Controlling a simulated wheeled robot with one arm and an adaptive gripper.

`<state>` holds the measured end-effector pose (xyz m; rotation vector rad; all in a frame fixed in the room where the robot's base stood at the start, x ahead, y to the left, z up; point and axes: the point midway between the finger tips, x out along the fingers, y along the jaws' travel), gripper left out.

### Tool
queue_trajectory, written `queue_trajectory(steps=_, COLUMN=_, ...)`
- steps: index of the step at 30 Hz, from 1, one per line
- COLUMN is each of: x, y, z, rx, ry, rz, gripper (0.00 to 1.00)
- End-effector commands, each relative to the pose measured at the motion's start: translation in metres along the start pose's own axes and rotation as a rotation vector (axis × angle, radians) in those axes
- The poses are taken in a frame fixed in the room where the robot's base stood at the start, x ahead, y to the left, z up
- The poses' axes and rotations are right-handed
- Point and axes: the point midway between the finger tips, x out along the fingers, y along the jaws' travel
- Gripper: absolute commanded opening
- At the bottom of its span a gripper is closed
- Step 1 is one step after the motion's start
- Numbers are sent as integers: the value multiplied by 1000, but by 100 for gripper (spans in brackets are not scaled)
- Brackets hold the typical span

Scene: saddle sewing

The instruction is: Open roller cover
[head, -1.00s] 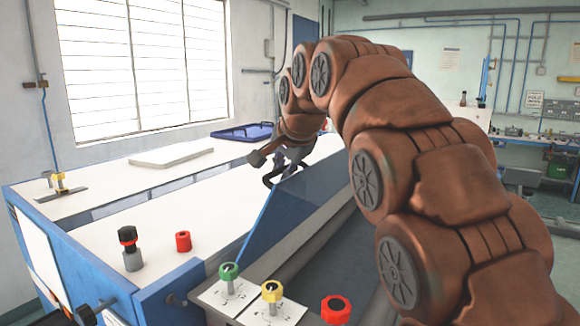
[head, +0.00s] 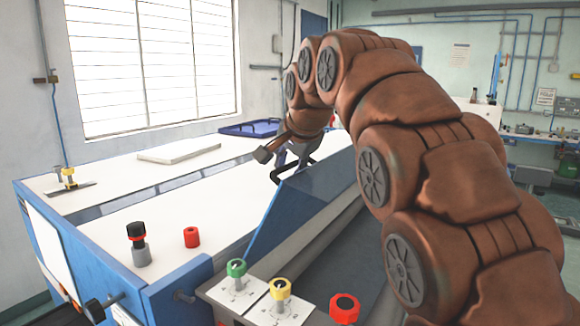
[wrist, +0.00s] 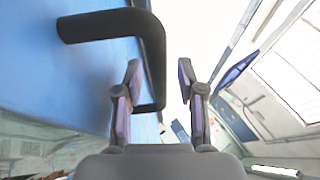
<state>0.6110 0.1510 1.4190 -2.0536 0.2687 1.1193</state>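The roller cover (head: 300,207) is a blue panel tilted up along the right side of the white-topped machine; it fills the left of the wrist view (wrist: 35,70). Its black handle (head: 277,173) is a U-shaped bar on the cover's upper edge. My gripper (head: 296,157) is at the handle. In the wrist view my gripper (wrist: 158,75) is open, and the long bar of the handle (wrist: 155,60) shows between its two fingers, closer to the left one. The left finger covers part of the handle's near end. I cannot tell whether either finger touches it.
Green (head: 236,268), yellow (head: 280,288) and red (head: 344,308) knobs stand on the front panel. A blue tray (head: 250,128) lies at the back.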

Motion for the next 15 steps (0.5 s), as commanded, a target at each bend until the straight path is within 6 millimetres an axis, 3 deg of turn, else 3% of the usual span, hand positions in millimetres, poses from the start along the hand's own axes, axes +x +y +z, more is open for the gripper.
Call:
queue_trajectory(steps=5, x=-10, y=0, z=0, rx=0, ry=1, rz=-1, gripper=39)
queue_trajectory(steps=15, x=-64, y=-1, z=-1, rx=-1, ry=2, rz=-2, gripper=39)
